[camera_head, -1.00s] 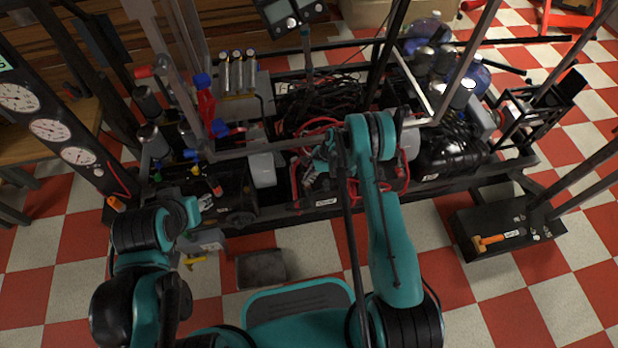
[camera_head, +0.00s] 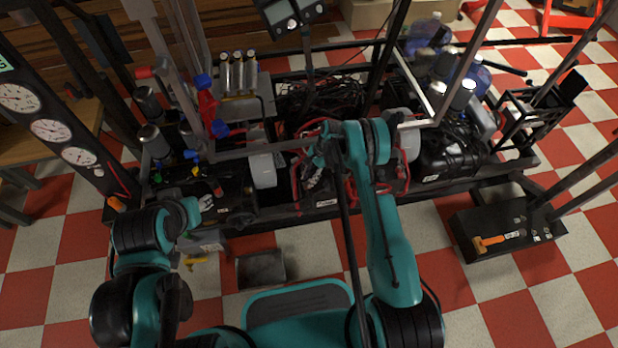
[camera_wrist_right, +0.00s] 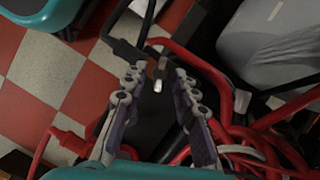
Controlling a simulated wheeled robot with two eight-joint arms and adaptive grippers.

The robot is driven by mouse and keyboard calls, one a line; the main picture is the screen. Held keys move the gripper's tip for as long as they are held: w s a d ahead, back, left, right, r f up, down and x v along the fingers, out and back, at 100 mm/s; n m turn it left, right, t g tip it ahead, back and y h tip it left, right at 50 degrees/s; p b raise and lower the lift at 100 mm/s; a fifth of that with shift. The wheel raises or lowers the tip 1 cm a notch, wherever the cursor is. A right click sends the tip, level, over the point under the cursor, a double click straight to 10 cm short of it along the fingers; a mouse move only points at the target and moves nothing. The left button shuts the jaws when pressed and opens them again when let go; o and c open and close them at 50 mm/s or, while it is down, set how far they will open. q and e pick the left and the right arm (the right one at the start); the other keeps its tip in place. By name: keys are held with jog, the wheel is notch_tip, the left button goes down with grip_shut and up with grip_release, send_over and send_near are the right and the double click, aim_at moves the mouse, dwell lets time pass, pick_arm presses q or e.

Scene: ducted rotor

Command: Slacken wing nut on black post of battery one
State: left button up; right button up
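In the right wrist view, a small metal post with a fitting (camera_wrist_right: 158,76) stands between my right fingers, at the end of a black cable (camera_wrist_right: 122,48). The wing nut's shape is too small to make out. A dark surface below, perhaps the battery top (camera_wrist_right: 155,122), shows between the fingers. My right gripper (camera_wrist_right: 159,84) is open, with a finger on either side of the post and gaps showing. In the head view my right gripper (camera_head: 318,168) is low over the middle of the frame, partly hidden by my arm. My left gripper's fingers cannot be made out.
Red cables (camera_wrist_right: 240,135) crowd the right finger. A pale container (camera_wrist_right: 270,40) stands at upper right. In the head view, a metal bar (camera_head: 270,149) crosses behind my right gripper, and a grey tray (camera_head: 262,268) lies on the checkered floor.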

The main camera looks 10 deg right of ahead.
jog(key=shift+r, duration=0.1)
jog(key=v, duration=1.2)
jog(key=t+h+p, duration=0.2)
jog(key=h+p, duration=0.1)
jog(key=h, duration=0.1)
send_near(307, 181)
jog(key=shift+w, duration=0.25)
jog(key=shift+s+a+f, duration=0.1)
jog(key=shift+a+f, duration=0.05)
jog(key=shift+f, duration=0.3)
notch_tip(307, 181, down, 8)
jog(key=b, duration=0.3)
jog(key=shift+r, duration=0.2)
